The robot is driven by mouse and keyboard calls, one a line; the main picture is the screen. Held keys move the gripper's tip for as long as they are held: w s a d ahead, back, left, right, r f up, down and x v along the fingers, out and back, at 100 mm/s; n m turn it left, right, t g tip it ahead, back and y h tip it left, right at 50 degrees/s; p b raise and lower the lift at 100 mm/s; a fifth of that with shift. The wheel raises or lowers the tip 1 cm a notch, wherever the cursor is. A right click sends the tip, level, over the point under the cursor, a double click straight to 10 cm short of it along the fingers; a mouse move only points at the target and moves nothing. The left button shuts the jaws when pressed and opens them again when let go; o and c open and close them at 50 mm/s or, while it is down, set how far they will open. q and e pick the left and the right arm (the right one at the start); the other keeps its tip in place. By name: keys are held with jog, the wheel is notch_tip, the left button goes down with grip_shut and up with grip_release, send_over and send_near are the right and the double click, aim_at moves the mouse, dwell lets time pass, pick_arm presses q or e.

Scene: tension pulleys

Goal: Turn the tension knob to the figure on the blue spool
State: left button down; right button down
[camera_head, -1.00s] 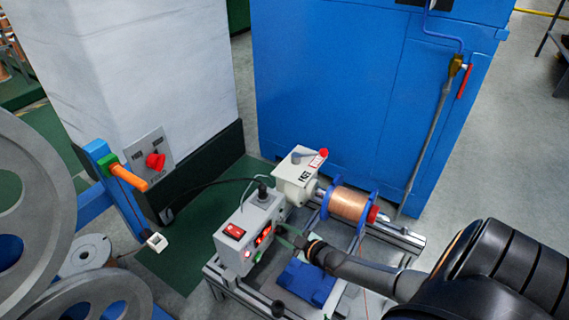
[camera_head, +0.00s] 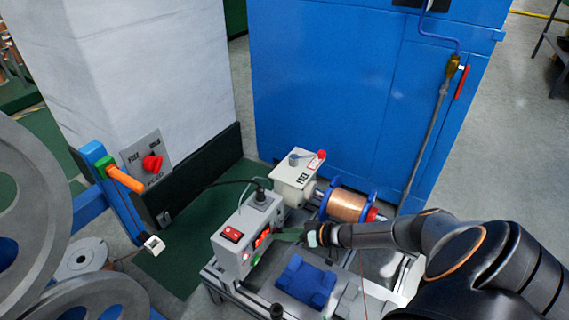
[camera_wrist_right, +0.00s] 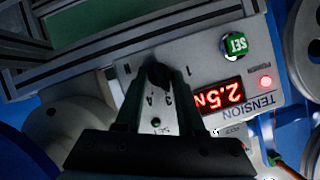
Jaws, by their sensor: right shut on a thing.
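The grey tension box (camera_head: 232,254) stands on the bench frame, with a red switch and a lit red display on its faces. My right gripper (camera_wrist_right: 158,88) is shut on the black tension knob (camera_wrist_right: 158,74), with a finger on each side of it. The panel's display (camera_wrist_right: 219,97) glows red and appears to read 2.5N, upside down in the wrist view. In the head view my right gripper (camera_head: 290,236) reaches the box from the right and the knob is hidden. The blue spool (camera_head: 346,205) carries copper wire; I cannot read a figure on it. My left gripper is not in view.
A blue block (camera_head: 305,280) lies on the frame beneath my right arm. A white motor housing (camera_head: 298,178) stands behind the box. Large grey wheels (camera_head: 30,190) fill the left.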

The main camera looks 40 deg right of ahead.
jog(key=shift+d+m+y, duration=0.2)
jog(key=shift+m+y, duration=0.3)
jog(key=shift+m, duration=0.1)
dwell(0.3)
jog(key=c, duration=0.5)
grip_release()
jog(key=p+v, duration=0.3)
jog(key=v, duration=0.4)
jog(key=shift+s+d+r, duration=0.1)
jog(key=shift+s, duration=0.05)
